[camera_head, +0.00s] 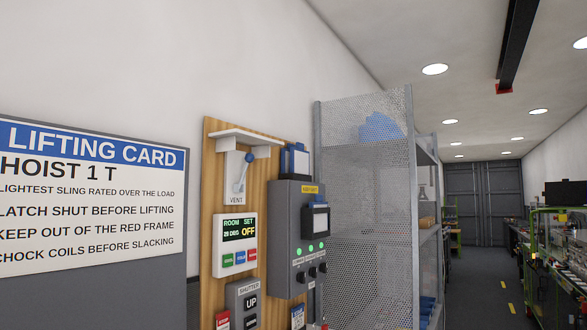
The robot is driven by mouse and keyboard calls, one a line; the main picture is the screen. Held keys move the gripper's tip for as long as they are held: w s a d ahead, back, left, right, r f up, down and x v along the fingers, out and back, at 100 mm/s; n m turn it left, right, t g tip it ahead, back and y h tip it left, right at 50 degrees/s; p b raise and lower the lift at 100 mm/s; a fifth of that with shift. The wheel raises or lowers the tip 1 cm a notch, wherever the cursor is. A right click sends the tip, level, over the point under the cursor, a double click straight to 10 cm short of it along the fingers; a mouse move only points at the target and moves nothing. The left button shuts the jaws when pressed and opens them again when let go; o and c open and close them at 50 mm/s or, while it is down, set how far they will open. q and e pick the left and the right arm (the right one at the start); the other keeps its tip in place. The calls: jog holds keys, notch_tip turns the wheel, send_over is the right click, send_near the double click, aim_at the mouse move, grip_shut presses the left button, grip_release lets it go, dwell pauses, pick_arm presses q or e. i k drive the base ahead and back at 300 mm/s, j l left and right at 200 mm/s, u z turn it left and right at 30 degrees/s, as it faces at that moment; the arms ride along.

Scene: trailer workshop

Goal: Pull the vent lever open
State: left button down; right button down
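The vent lever (241,174) is a small blue-knobbed handle on a white plate marked VENT (236,197). It sits near the top of a wooden wall board (212,250), under a small white shelf-like ledge (243,140). The lever leans up and to the right. Neither gripper shows in the head view.
Below the lever are a room set panel (235,246) reading OFF and a shutter panel (243,305). A grey control box (291,240) stands out to the right. A mesh-sided shelf rack (365,200) stands beyond it. A lifting card sign (85,195) hangs at left.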

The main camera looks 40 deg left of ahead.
aim_at(249, 157)
jog(key=i+u, duration=0.5)
jog(key=i+l+u, duration=0.3)
jog(key=u, duration=0.2)
jog(key=i+l+u, duration=0.5)
